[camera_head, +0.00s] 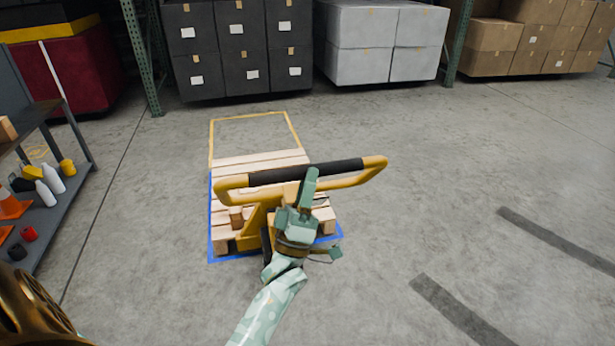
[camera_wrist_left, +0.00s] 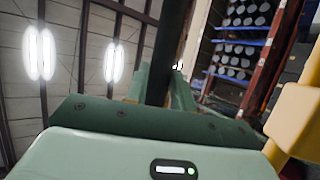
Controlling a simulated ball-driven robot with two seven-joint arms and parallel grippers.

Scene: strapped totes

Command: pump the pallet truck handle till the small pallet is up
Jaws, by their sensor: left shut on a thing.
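The yellow pallet truck handle (camera_head: 374,167) is a wide loop with a black grip (camera_head: 341,168) across its top. It stands over the near end of the small wooden pallet (camera_head: 242,163). My left gripper (camera_head: 309,180) is shut on the black grip near its middle. In the left wrist view the grip (camera_wrist_left: 167,45) runs between my green fingers, and part of the yellow handle (camera_wrist_left: 292,118) shows at the right. The truck body is partly hidden behind my gripper. The gap under the pallet is too hidden to tell its height. My right gripper is out of view.
Blue and yellow floor tape (camera_head: 252,116) frames the pallet's spot. A shelf (camera_head: 62,190) with bottles and cones stands at the left. Racks with dark boxes (camera_head: 238,50), grey boxes (camera_head: 372,45) and cartons (camera_head: 535,40) line the back. The floor at the right is clear.

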